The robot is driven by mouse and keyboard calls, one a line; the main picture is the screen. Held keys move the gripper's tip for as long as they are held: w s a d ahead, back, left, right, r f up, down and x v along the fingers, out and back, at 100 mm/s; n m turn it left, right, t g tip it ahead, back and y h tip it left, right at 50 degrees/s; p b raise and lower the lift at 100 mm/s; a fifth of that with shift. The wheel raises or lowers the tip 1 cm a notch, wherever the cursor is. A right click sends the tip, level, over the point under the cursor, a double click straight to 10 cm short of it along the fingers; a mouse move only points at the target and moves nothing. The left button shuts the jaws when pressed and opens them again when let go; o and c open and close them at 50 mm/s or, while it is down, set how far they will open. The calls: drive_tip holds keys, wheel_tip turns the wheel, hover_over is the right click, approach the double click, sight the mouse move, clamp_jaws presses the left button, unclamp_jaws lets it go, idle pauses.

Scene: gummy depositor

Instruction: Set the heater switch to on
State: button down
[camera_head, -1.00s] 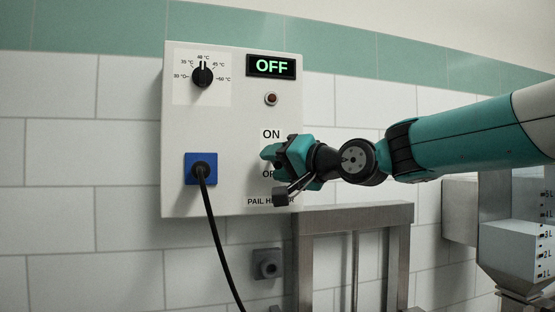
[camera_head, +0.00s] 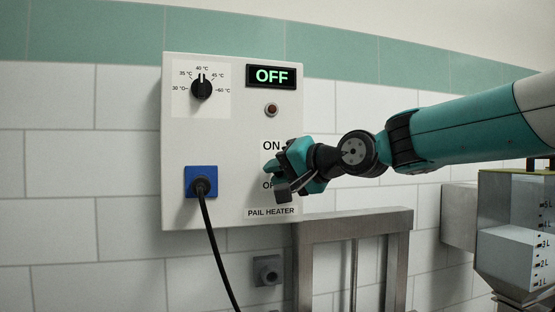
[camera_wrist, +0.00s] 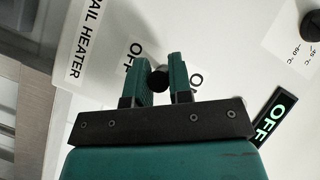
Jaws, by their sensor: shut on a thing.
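The pail heater box (camera_head: 232,215) is a white panel on the tiled wall. Its display (camera_head: 271,76) reads OFF in green. The heater switch has an ON label (camera_head: 271,146) above and an OFF label below, partly covered by my gripper. In the wrist view the dark round knob of the switch (camera_wrist: 158,77) sits between the two teal fingers. My gripper (camera_head: 273,172), also in the wrist view (camera_wrist: 161,72), is shut on this knob, between the two labels. The lever's exact tilt is hidden in the head view.
A temperature dial (camera_head: 202,87) and a small red lamp (camera_head: 271,109) are on the upper panel. A black cable runs down from a blue socket (camera_head: 201,181). A steel frame (camera_head: 355,222) stands below right, and a graduated container (camera_head: 515,245) is at far right.

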wheel_tip(320, 180, up, 2)
drive_tip(key=g+p, duration=0.1)
drive_tip(key=p, duration=0.2)
drive_tip(key=m+g+h+p, duration=0.1)
drive_tip(key=p, duration=0.2)
drive_tip(key=shift+r+m+g, duration=0.15)
drive_tip(key=shift+m+g, duration=0.15)
drive_tip(key=shift+g, duration=0.1)
drive_tip(key=shift+w+r+m+g+h+p, duration=0.1)
drive_tip(key=shift+m+g+h+p, duration=0.2)
drive_tip(key=shift+g+h+p, duration=0.45)
drive_tip(key=shift+w+r+m+g, duration=0.15)
drive_tip(key=shift+m+g, duration=0.15)
drive_tip(key=shift+g, duration=0.45)
drive_tip(key=c, duration=1)
unclamp_jaws()
drive_tip(key=shift+c, duration=0.2)
drive_tip(key=shift+r, duration=0.1)
